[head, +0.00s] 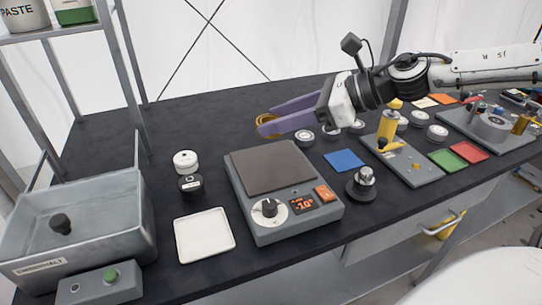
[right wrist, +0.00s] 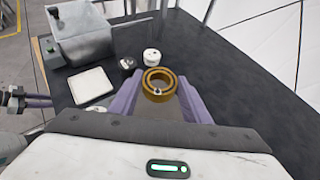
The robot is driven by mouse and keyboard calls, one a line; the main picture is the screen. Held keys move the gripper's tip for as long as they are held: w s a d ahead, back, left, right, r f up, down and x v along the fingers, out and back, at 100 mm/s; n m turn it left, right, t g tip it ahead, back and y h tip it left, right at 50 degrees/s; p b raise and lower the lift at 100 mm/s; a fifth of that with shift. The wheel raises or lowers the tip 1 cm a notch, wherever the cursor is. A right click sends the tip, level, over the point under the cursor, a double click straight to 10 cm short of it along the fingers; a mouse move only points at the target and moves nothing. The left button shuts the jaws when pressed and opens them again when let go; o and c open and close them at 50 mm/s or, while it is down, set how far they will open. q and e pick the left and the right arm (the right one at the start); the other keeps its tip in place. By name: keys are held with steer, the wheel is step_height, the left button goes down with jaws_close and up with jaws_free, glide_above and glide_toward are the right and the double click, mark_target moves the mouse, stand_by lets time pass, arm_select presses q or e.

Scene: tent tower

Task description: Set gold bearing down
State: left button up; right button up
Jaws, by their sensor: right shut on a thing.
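The gold bearing (head: 267,119) is a gold ring. My right gripper (head: 285,116), with purple fingers, is shut on it and holds it in the air, near the far edge of the grey plate device (head: 262,168) in the head view. In the right wrist view the gold bearing (right wrist: 159,85) sits between the fingertips of the right gripper (right wrist: 158,92), its round opening showing. What appears to be my left gripper (right wrist: 38,101) shows at the left edge of the right wrist view, too small to read its jaws. It is not in the head view.
The plate device has a dial and an orange display. A white tray (head: 204,235), stacked round containers (head: 187,173) and a metal tub (head: 75,225) stand left. A blue mat (head: 344,161), a dark-based metal part (head: 364,184) and a grey fixture board (head: 410,165) lie right. The back left table is clear.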

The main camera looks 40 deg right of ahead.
glide_above(279, 165)
step_height(279, 165, down, 4)
steer(key=shift+f, duration=2)
steer(key=shift+f+b, duration=0.15)
steer(key=shift+b, duration=0.2)
steer(key=o, duration=1.2)
